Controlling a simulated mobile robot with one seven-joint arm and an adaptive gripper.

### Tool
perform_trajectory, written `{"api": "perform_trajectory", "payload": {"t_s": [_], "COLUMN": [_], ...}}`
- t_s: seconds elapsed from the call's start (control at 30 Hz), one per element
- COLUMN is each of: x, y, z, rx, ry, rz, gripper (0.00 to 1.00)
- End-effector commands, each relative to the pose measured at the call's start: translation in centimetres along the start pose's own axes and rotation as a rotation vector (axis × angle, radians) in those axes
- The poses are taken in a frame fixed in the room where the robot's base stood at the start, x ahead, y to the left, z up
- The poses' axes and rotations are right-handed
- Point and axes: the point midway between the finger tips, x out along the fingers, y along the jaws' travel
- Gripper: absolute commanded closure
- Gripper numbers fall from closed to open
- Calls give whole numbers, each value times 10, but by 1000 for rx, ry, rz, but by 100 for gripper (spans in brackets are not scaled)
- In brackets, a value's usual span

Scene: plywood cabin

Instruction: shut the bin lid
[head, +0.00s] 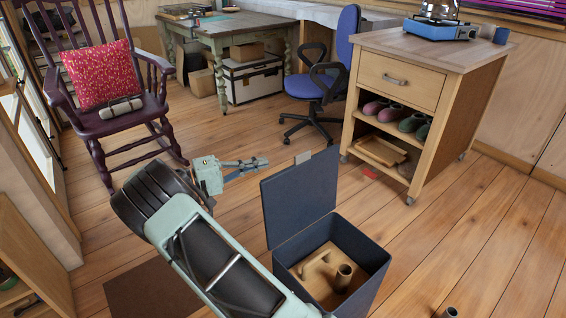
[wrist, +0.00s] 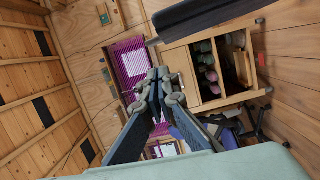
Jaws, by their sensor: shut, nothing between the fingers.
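The bin (head: 366,291) is a dark blue-grey box on the floor in the lower middle of the head view. Its lid (head: 301,198) is open and stands up, leaning slightly back, with a small light tab (head: 303,157) on its top edge. Tan pieces and a short tube (head: 343,277) show inside the bin. My gripper (head: 266,161) is shut and empty, to the left of the lid's top edge and apart from it in the picture. In the wrist view my gripper (wrist: 157,76) shows closed fingers, with a dark slab, seemingly the lid (wrist: 205,14), at the top.
A wooden cabinet (head: 400,115) with shoes and a tray stands behind the bin to the right. A blue office chair (head: 310,85) and a purple rocking chair (head: 110,75) stand farther back. A small red thing (head: 370,173) lies on the floor. Floor to the bin's right is mostly clear.

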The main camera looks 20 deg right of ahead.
Motion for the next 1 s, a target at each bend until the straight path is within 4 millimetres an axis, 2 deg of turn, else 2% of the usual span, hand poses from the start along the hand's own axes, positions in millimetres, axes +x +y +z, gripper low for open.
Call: {"api": "perform_trajectory", "payload": {"t_s": [0.17, 0.5, 0.8, 1.0], "x": [27, 102, 104, 106], "y": [0, -1, 0, 0], "z": [1, 2, 31, 39], "rx": [1, 1, -1, 0], "ry": [-5, -6, -2, -2], "rz": [0, -1, -2, -2], "gripper": [100, 100, 100, 100]}}
